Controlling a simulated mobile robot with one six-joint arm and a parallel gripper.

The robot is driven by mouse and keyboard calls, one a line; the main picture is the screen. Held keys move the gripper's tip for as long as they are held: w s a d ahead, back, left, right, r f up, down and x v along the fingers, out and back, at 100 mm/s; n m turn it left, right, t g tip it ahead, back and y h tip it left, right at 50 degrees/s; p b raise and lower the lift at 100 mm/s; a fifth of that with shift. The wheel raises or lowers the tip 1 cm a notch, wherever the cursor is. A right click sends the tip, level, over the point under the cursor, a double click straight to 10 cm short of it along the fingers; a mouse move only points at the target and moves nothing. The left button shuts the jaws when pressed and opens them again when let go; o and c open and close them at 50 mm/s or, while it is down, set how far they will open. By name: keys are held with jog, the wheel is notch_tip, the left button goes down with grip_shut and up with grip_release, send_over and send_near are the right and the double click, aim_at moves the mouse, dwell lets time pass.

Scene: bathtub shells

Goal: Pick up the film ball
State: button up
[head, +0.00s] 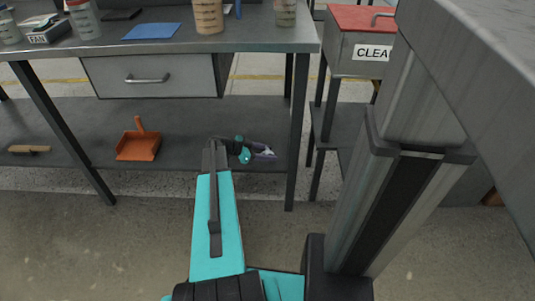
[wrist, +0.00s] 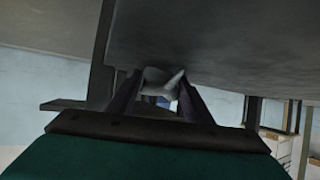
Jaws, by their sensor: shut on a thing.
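The film ball (wrist: 163,82) is a pale, crumpled, pointed lump between the two dark fingers of my gripper (wrist: 158,88) in the wrist view. The fingers are shut on it, one on each side. In the head view my gripper (head: 265,153) is at the end of my teal arm, low over the right part of the bench's lower shelf (head: 80,120). The ball is too small to make out clearly there. In the wrist view a grey flat surface spreads close above and right of the ball.
An orange dustpan (head: 138,146) and a wooden brush (head: 29,149) lie on the lower shelf to the left. The workbench top (head: 270,36), with a drawer (head: 150,77) under it, overhangs the shelf. A bench leg (head: 297,130) stands just right of my gripper.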

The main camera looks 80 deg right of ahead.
aim_at(267, 150)
notch_tip(267, 150, up, 10)
jog(key=p, duration=0.2)
jog(key=shift+p, duration=0.35)
dwell(0.5)
